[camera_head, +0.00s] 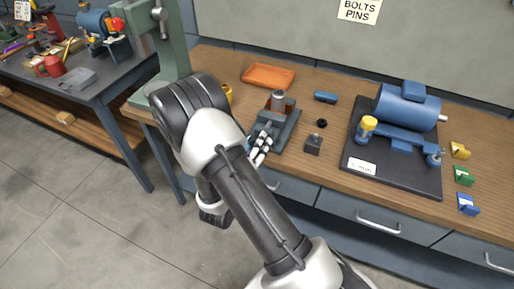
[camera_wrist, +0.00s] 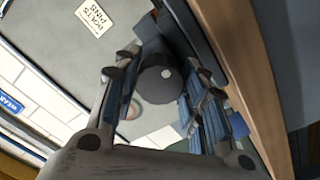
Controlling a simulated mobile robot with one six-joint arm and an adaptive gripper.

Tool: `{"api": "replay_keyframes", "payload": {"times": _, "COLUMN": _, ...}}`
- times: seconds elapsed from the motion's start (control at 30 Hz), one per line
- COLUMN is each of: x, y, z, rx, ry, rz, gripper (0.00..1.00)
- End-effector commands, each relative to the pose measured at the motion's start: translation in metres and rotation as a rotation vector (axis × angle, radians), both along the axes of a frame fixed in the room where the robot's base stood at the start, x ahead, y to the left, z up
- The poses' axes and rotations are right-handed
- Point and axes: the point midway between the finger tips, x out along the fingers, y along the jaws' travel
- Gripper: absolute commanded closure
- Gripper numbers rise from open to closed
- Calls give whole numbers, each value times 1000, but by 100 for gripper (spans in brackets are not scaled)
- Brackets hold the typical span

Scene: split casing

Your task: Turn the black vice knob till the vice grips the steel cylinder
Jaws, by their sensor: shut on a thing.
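The grey vice (camera_head: 288,128) stands at the bench's front edge. The steel cylinder (camera_head: 279,97) is upright at the vice, between its jaws as far as I can see. I cannot tell whether the jaws press on it. My gripper (camera_head: 261,145) is at the front of the vice. The knob is hidden by my gripper in the head view.
On the bench are an orange tray (camera_head: 268,76), a blue block (camera_head: 325,97), a small dark block (camera_head: 313,144) and a black ring (camera_head: 321,123). A blue motor (camera_head: 408,107) on a dark plate stands to the right. A green machine column (camera_head: 171,45) rises at the left.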

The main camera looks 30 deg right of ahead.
Motion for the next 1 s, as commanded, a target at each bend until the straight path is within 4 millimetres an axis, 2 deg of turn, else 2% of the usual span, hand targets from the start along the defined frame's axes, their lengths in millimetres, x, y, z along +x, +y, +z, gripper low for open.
{"api": "replay_keyframes", "payload": {"times": 0.4, "x": 0, "y": 0, "z": -1, "rx": 144, "ry": -180, "rz": -1, "gripper": 85}}
{"api": "replay_keyframes", "payload": {"times": 1.0, "x": 0, "y": 0, "z": -1, "rx": 175, "ry": -219, "rz": -1, "gripper": 85}}
